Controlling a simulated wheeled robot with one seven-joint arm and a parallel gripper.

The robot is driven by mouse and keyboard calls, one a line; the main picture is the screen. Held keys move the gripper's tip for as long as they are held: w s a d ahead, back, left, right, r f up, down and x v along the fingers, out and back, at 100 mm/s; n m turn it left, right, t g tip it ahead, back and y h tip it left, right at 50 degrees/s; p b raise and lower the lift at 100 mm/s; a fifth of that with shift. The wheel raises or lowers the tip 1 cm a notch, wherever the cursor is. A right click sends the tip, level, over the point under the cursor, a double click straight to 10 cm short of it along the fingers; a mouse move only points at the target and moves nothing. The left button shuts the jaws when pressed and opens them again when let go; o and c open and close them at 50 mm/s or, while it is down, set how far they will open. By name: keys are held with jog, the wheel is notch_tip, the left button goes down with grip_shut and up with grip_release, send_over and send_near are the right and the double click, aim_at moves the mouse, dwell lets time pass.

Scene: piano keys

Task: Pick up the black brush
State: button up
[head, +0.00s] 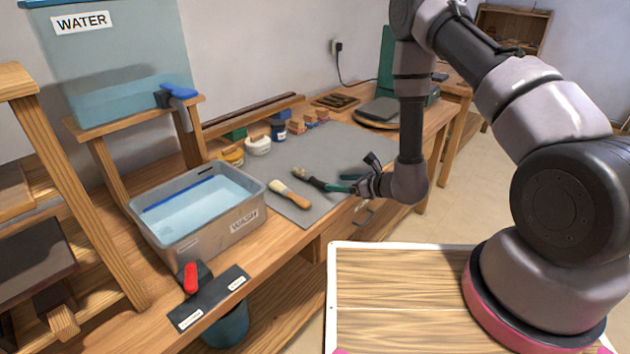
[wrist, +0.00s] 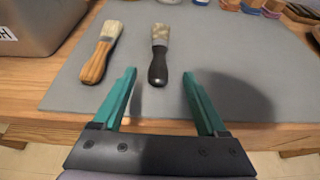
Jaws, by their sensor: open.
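The black brush (wrist: 158,62) lies on the grey mat, its black handle toward me and its pale bristles pointing away. In the head view the black brush (head: 308,177) shows just left of my gripper, its handle partly hidden by the fingers. My gripper (wrist: 158,74) is open, with green fingers on either side of the black handle's near end in the picture. I cannot tell its height above the mat. In the head view my gripper (head: 346,181) is at the mat's front edge. Nothing is held.
A wooden-handled brush (wrist: 101,53) lies left of the black brush, also in the head view (head: 290,195). The grey wash tub (head: 200,232) stands further left. Several jars, including a white one (head: 258,146), line the mat's back. The grey mat (head: 335,143) is mostly clear.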

aim_at(320, 181)
jog(key=x, duration=0.8)
jog(key=shift+w+a, duration=0.15)
jog(key=shift+a, duration=0.05)
grip_shut()
